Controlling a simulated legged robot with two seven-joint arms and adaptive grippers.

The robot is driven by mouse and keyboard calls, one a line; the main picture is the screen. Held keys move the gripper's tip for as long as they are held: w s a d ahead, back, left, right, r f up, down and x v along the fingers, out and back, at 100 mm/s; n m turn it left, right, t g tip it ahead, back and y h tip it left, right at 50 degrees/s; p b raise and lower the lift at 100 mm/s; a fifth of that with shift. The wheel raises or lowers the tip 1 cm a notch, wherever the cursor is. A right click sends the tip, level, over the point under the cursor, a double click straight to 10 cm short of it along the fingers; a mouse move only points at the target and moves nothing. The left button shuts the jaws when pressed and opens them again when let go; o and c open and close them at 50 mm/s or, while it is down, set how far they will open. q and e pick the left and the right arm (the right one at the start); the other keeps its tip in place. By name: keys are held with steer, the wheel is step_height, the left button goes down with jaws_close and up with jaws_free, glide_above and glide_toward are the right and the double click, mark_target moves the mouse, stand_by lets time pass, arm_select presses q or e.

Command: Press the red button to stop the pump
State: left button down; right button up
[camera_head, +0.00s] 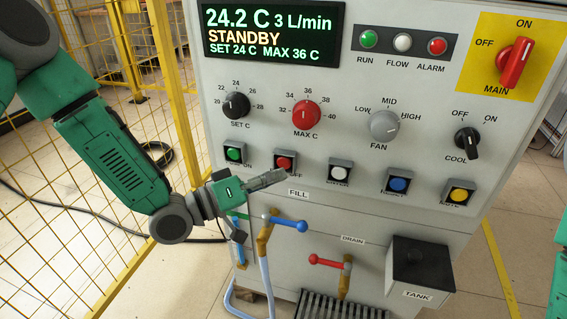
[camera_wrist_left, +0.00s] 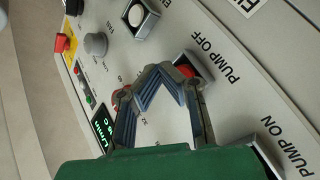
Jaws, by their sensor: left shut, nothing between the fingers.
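The red button (camera_head: 284,162) sits in a square dark housing on the front panel, second from the left in the lower button row. In the left wrist view the red button (camera_wrist_left: 186,72) is labelled PUMP OFF and is partly hidden by my fingers. My left gripper (camera_head: 282,174) is shut and empty, its tips just below the red button in the head view. In the left wrist view the closed fingertips (camera_wrist_left: 168,70) overlap the button housing's edge; I cannot tell whether they touch it. My right gripper is out of view.
A green button (camera_head: 233,154) is to the left, a white button (camera_head: 339,173) to the right. The display (camera_head: 270,35) reads STANDBY, 24.2 C, 3 L/min. A blue-handled valve (camera_head: 290,224) is below my left gripper. A yellow mesh fence (camera_head: 90,200) stands at left.

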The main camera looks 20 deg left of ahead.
arm_select(q)
steer(key=shift+s+p, duration=0.4)
steer(key=shift+s, duration=1.7)
steer(key=s, duration=1.1)
steer(key=shift+a, duration=0.25)
